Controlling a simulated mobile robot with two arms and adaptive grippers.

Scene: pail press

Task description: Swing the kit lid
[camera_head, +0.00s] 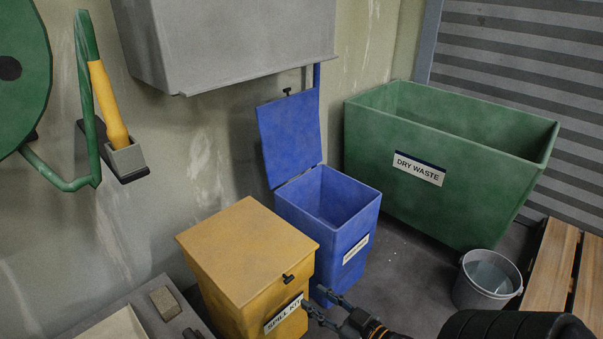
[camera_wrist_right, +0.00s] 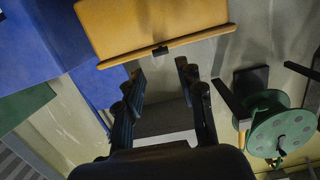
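The yellow spill kit bin (camera_head: 238,300) stands low in the middle of the head view, with a "SPILL KIT" label on its front. Its flat yellow lid (camera_head: 245,245) lies shut on top. A small black knob (camera_head: 288,279) sits at the lid's front edge; it also shows in the right wrist view (camera_wrist_right: 160,50). My right gripper (camera_head: 318,301) is just in front of the bin, below and right of the knob. In the wrist view its fingers (camera_wrist_right: 160,78) are apart with nothing between them, and the knob is beyond the tips. My left gripper is not in view.
A blue bin (camera_head: 355,235) with its lid (camera_head: 288,138) standing open is right behind the kit. A green "DRY WASTE" container (camera_head: 450,190), a grey pail (camera_head: 487,280) and wooden slats (camera_head: 550,265) are at right. A grey box (camera_head: 225,45) hangs on the wall above.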

